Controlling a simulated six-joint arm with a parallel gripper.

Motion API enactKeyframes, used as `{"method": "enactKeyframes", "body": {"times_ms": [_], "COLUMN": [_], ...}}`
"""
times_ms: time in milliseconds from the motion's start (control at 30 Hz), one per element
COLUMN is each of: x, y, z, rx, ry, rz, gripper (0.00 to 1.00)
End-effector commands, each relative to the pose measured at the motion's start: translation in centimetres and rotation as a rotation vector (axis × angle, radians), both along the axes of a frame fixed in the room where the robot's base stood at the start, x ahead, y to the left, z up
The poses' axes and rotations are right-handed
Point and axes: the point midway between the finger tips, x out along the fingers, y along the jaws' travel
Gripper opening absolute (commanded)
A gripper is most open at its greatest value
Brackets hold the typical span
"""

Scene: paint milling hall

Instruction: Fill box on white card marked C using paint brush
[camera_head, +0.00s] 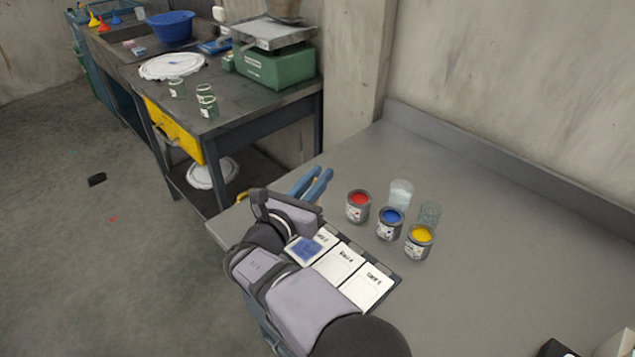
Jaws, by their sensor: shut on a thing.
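Three white cards lie in a row on a dark board (397,283) on the grey table. The left card (328,238) bears a blue painted patch (306,250); the middle card (340,264) and right card (368,287) look white. Their lettering is too small to tell which is C. Open cans of red (359,207), blue (391,223) and yellow paint (419,243) stand right of the cards. My gripper (318,184), with blue fingers, is beyond the left card, left of the red can. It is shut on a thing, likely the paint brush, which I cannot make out.
A clear glass (401,193) and a greenish, speckled glass (430,214) stand behind the cans. My arm covers the table's near left edge. A dark bench (240,112) with a green scale (275,66) stands at left.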

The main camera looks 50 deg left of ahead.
Motion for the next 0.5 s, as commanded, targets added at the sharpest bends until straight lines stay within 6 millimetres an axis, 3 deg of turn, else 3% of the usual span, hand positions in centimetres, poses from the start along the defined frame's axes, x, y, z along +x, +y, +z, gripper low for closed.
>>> {"method": "enactKeyframes", "body": {"times_ms": [200,500], "x": [0.0,0.0], "y": [0.0,0.0], "z": [2.3,3.7], "rx": [0.002,0.001], "ry": [0.001,0.000], "rz": [0.000,0.000], "gripper": [0.00,0.00]}}
